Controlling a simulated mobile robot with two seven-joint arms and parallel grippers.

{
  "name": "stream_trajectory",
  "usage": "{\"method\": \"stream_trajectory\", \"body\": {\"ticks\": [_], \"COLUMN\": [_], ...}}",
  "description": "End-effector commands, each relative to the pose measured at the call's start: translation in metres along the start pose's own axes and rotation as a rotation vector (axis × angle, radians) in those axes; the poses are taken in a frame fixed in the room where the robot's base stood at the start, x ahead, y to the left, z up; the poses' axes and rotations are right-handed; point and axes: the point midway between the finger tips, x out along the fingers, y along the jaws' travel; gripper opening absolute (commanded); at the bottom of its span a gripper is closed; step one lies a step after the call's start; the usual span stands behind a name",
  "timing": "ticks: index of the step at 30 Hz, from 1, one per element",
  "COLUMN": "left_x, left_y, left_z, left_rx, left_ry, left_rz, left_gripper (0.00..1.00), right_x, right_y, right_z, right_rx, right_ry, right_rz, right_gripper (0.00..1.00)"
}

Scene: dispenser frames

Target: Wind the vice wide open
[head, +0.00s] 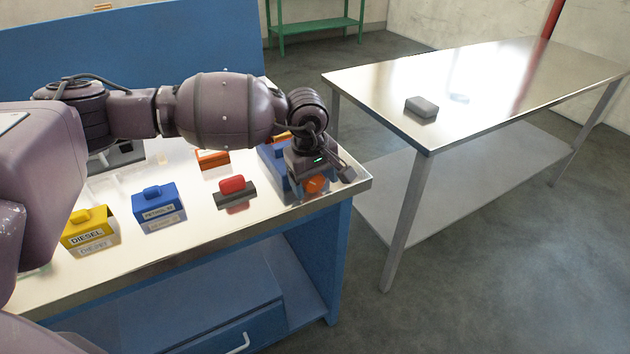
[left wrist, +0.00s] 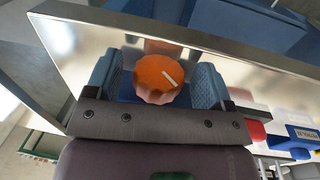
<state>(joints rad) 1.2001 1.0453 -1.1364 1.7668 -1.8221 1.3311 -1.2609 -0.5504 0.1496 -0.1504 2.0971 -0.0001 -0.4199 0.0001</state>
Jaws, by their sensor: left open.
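The vice (head: 272,158) is a blue body at the right end of the bench, partly hidden by my left arm. Its orange knob (head: 314,184) faces the bench's front edge. In the left wrist view the knob (left wrist: 158,80) is ribbed with a white pointer line slanting to the lower right. My left gripper (left wrist: 155,68) is open, with one finger on each side of the knob and small gaps visible. The vice's jaws are hidden, so their opening cannot be told. My right gripper is not in view.
A yellow DIESEL block (head: 90,228), a blue labelled block (head: 158,205) and a red-topped dark block (head: 233,190) stand left along the bench (head: 205,225). A steel table (head: 480,85) with a grey block (head: 421,106) stands right, across a floor gap.

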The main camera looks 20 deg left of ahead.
Motion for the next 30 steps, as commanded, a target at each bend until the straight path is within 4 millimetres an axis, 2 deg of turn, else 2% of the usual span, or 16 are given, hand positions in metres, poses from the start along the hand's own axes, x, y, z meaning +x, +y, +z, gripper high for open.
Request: {"method": "stream_trajectory", "body": {"ticks": [7, 15, 21, 30], "left_x": [-0.044, -0.087, -0.101, -0.103], "left_y": [0.001, 0.0, 0.0, 0.0], "left_z": [-0.001, -0.001, 0.0, 0.0], "left_rx": [0.0, 0.0, 0.0, 0.0], "left_ry": [0.004, 0.003, 0.001, 0.001], "left_rz": [0.006, 0.004, 0.002, 0.001], "left_gripper": [0.75, 0.75, 0.75, 0.75], "right_x": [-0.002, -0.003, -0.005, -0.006], "right_y": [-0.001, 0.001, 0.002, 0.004], "right_z": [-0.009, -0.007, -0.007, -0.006], "right_rx": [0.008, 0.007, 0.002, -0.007], "right_ry": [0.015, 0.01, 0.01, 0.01], "right_rz": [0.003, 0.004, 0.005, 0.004], "right_gripper": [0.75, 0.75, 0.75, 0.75]}}
